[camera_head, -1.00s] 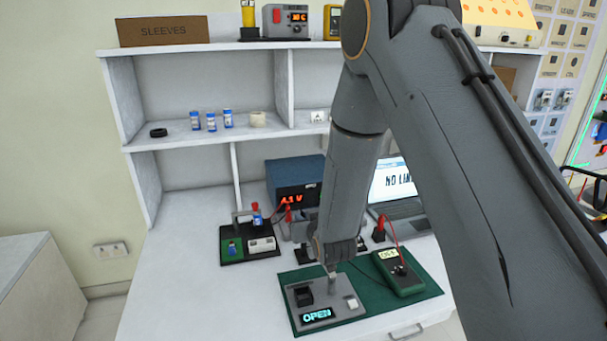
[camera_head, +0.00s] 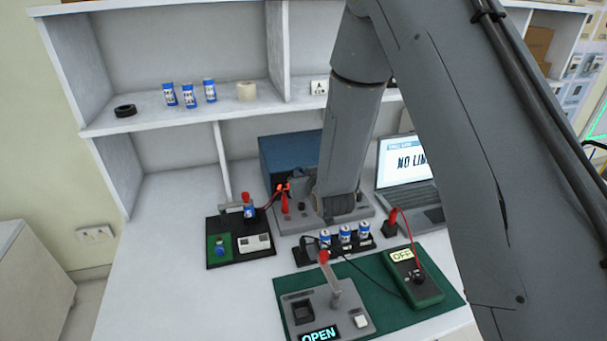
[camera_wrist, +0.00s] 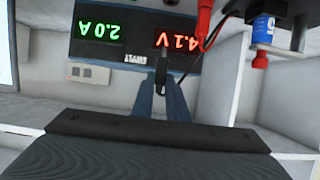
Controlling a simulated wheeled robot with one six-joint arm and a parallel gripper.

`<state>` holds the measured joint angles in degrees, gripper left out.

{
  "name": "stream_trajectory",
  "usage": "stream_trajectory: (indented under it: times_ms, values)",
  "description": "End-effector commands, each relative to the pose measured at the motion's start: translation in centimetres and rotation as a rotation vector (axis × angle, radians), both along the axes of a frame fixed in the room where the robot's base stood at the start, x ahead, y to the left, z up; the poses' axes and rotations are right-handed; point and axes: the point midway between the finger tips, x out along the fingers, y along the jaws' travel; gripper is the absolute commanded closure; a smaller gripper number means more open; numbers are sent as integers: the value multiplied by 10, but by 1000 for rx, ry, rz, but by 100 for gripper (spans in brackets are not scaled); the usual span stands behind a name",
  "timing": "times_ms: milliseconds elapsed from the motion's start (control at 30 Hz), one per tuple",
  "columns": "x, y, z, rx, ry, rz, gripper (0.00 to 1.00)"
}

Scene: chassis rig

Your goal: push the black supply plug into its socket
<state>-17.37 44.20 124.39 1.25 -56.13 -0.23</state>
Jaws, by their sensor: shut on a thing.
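In the wrist view my gripper (camera_wrist: 163,88) is shut on a small dark piece, the black supply plug (camera_wrist: 163,68), which points at the front of the power supply. The power supply (camera_wrist: 138,20) appears upside down, with a green 2.0 A and a red 4.1 V display. The plug overlaps the lower edge of its face, beside an upside-down label; I cannot tell whether it touches. No socket opening shows clearly. In the head view the blue supply (camera_head: 283,160) stands at the back, partly behind my forearm, which hides my gripper and the plug.
A red lead (camera_wrist: 205,18) and black cable lie close right of my gripper. A battery holder (camera_head: 240,243) is left of a grey panel (camera_head: 290,222); a rack of blue cells (camera_head: 345,236) stands in front. A tester (camera_head: 328,310) reads OPEN; a meter (camera_head: 415,278) reads OFF. The laptop is right.

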Motion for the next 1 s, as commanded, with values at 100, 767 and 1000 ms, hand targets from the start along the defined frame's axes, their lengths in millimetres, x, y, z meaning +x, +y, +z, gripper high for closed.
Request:
stream_trajectory:
  times_ms: [100, 767, 1000]
  values:
    - [-1, -1, -1, 0, 0, -1, 100]
    - [0, -3, -50, 0, 1, -3, 100]
    - [0, -3, -58, 0, 0, -3, 100]
